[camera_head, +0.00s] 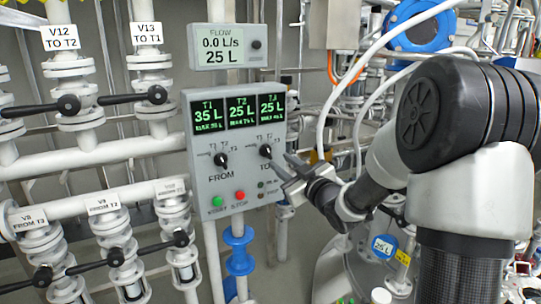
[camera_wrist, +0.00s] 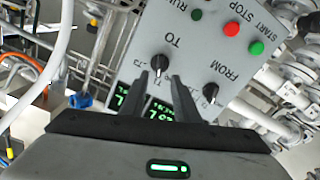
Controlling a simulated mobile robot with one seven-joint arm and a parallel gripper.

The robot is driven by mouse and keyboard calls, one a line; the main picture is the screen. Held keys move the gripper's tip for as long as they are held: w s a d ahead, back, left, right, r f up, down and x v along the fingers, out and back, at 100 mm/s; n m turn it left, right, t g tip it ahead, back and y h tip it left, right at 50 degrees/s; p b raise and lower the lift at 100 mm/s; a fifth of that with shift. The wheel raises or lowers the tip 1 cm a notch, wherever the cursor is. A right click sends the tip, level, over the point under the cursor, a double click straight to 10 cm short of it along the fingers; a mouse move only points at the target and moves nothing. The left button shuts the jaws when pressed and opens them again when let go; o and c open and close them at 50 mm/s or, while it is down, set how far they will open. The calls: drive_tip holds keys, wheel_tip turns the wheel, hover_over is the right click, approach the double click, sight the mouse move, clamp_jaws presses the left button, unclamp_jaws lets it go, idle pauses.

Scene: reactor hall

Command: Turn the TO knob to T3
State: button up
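The grey control panel (camera_head: 237,190) carries two black knobs. The TO knob (camera_head: 266,151) is at right, below the T3 display; the FROM knob (camera_head: 221,160) is to its left. In the wrist view the TO knob (camera_wrist: 160,63) lies just beyond my fingertips and the FROM knob (camera_wrist: 210,92) is to the right. Which tank mark the TO knob points at is too small to tell. My gripper (camera_head: 283,166) is open and empty, in front of the panel at the lower right of the TO knob. Its two fingers (camera_wrist: 164,78) stand apart, and contact with the knob is not visible.
Displays (camera_head: 240,113) read T1 35 L, T2 25 L, T3 25 L. A flow box (camera_head: 224,46) above reads 0.0 L/s, 25 L. Green START (camera_head: 217,201) and red STOP (camera_head: 240,195) buttons sit below the knobs. Valves with black handles (camera_head: 128,98) stand at left; a white hose (camera_head: 330,75) hangs at right.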

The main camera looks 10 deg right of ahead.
sight(269, 153)
drive_tip(key=x, duration=0.8)
drive_tip(key=shift+c, duration=0.4)
clamp_jaws()
